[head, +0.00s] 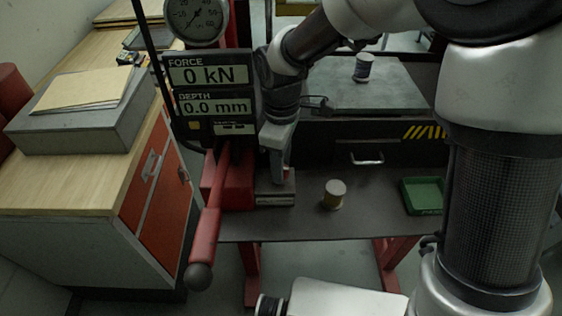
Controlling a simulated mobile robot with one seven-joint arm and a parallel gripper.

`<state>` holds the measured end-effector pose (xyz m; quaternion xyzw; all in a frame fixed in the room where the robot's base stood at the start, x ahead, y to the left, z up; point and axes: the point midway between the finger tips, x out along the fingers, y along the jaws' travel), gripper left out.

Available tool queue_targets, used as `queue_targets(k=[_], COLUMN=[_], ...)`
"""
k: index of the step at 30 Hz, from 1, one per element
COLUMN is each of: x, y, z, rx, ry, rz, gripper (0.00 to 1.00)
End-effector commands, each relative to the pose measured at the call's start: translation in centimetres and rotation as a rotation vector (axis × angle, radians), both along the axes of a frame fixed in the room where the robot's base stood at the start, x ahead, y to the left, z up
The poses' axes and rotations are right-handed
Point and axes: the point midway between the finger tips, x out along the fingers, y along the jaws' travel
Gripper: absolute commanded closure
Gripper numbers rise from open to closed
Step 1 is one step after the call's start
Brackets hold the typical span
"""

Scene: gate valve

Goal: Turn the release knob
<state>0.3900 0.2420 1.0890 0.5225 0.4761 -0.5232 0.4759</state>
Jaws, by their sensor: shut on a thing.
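The red pump (213,180) stands on the left of the press bench, with its red lever (205,232) slanting down to a dark ball end. My gripper (277,180) points down just right of the pump, over a small grey block with a label (275,197). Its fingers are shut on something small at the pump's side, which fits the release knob. The knob itself is hidden by the fingers and cannot be made out. The display (212,88) reads force 0 kN and depth 0.0 mm, with a round gauge (195,14) above it.
A small cylinder (334,195) stands on the dark bench (300,222), right of my gripper. A green tray (422,196) lies further right. Another cylinder (363,68) stands on the grey plate (385,92). A wooden-topped cabinet (60,185) is at left.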

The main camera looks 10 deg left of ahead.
Motion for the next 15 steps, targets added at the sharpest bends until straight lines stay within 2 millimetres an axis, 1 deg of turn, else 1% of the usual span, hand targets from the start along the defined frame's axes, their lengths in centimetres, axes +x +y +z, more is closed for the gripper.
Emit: queue_targets(k=[6, 15], x=[0.08, 0.09], y=[0.06, 0.06], z=[0.12, 0.11], rx=[0.001, 0.002], ry=[-0.003, -0.003], rz=[0.047, 0.057], gripper=[0.9, 0.9])
